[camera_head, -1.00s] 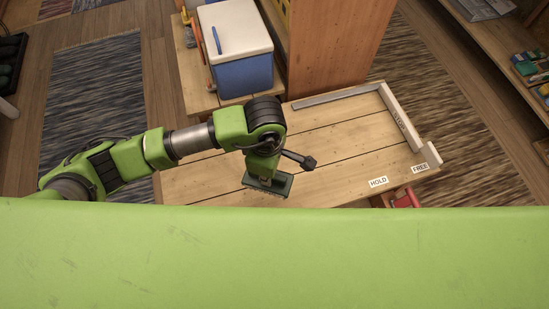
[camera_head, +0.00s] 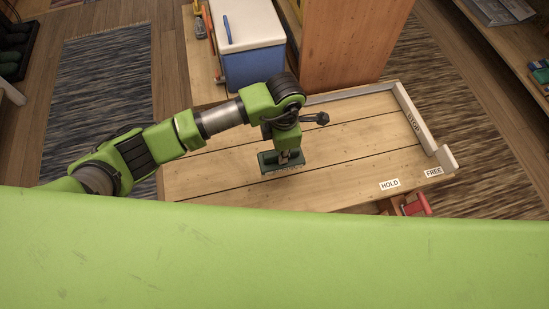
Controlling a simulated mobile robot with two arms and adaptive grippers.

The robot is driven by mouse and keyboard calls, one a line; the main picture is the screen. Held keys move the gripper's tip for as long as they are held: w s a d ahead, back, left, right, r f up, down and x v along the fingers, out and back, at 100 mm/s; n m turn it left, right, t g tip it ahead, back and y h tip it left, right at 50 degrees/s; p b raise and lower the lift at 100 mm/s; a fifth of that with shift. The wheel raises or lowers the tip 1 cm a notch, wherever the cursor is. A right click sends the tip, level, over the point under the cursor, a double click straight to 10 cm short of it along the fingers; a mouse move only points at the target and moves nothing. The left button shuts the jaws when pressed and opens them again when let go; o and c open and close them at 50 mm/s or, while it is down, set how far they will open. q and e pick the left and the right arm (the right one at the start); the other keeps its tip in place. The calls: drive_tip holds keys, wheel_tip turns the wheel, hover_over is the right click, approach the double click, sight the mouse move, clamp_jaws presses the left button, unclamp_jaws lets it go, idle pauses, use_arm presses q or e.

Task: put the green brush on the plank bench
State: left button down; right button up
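The plank bench (camera_head: 350,152) is a light wooden top of several boards, running from centre to right. The green brush (camera_head: 268,162) is dark green with a pale bristle edge along its lower side. My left gripper (camera_head: 287,153) points down and looks shut on the brush, over the middle-left part of the bench top. The arm partly hides the fingers. I cannot tell whether the bristles touch the planks or hang just above them. My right gripper is not in view.
A grey raised rail (camera_head: 422,125) marked STOP borders the bench's back and right. HOLD (camera_head: 390,184) and FREE (camera_head: 433,172) labels lie near a red-handled part (camera_head: 416,205) at the front edge. A blue-and-white cooler (camera_head: 252,62) stands behind. The bench's middle and right are bare.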

use_arm(q)
drive_tip(key=f, duration=0.1)
drive_tip(key=w+a+f+b, duration=0.1)
drive_tip(key=f, duration=0.1)
drive_tip(key=shift+w+a, duration=0.2)
drive_tip(key=shift+w, duration=0.05)
drive_tip(key=shift+w+a+f+b, duration=0.2)
drive_tip(key=shift+w+f+b, duration=0.1)
drive_tip(key=shift+b, duration=0.1)
drive_tip(key=shift+w+a+f, duration=0.1)
drive_tip(key=shift+f, duration=0.15)
drive_tip(key=shift+w+a+f+b, duration=0.15)
drive_tip(key=shift+f+b, duration=1.1)
drive_tip(key=shift+f, duration=0.35)
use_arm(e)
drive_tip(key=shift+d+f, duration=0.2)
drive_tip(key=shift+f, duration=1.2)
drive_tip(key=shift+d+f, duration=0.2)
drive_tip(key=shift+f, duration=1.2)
use_arm(q)
drive_tip(key=shift+f, duration=0.15)
drive_tip(key=c, duration=2)
unclamp_jaws()
drive_tip(key=shift+c, duration=0.2)
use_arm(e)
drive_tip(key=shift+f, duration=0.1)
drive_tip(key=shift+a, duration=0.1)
